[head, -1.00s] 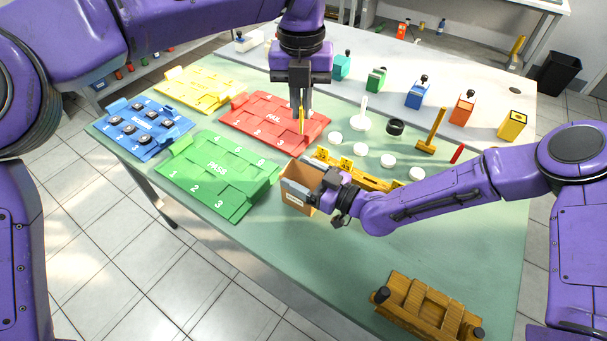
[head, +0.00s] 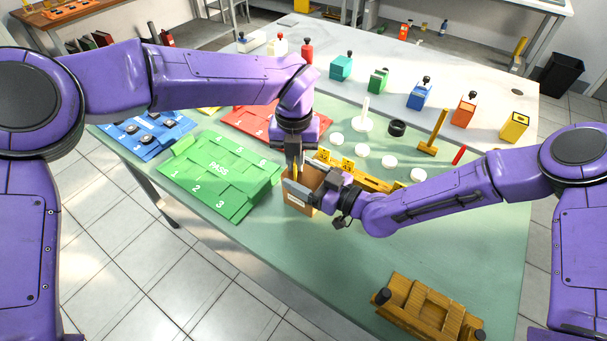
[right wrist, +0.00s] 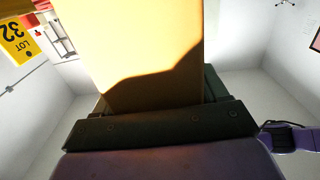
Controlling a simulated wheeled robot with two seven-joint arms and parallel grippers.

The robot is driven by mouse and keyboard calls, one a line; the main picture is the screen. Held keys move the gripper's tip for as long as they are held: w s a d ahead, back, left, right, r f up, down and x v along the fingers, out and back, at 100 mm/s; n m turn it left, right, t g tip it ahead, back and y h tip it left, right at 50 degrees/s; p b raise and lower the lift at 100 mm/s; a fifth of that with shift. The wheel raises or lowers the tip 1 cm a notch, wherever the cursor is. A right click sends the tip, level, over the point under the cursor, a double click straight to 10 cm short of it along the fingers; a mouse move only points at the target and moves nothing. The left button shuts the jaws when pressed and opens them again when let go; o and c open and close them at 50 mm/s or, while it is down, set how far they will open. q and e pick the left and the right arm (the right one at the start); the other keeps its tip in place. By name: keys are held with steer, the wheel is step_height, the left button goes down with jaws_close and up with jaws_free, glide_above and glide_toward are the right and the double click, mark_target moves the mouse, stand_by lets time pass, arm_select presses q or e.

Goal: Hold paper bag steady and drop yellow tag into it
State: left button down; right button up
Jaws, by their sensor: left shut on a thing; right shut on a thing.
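The brown paper bag (head: 303,201) stands at the front of the green mat, its open top facing up. My right gripper (head: 299,189) is shut on the bag's wall. In the right wrist view the bag (right wrist: 150,50) is a large, brightly lit panel between the jaws, partly shaded. My left gripper (head: 295,172) points down over the bag's mouth. It is shut on the yellow tag (head: 296,172), which shows as a thin strip at the fingertips. The tag's lower end is hard to make out against the bag.
A yellow rack (head: 372,181) with tags lies just behind the bag. The green PASS board (head: 218,172) is left of it, with the red board (head: 245,118) behind. White discs (head: 389,161) lie to the right. A wooden holder (head: 427,309) sits at the front right.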

arm_select(q)
steer(key=shift+f, duration=0.7)
steer(key=c, duration=1.1)
jaws_free()
steer(key=shift+c, duration=0.2)
step_height(320, 180, up, 12)
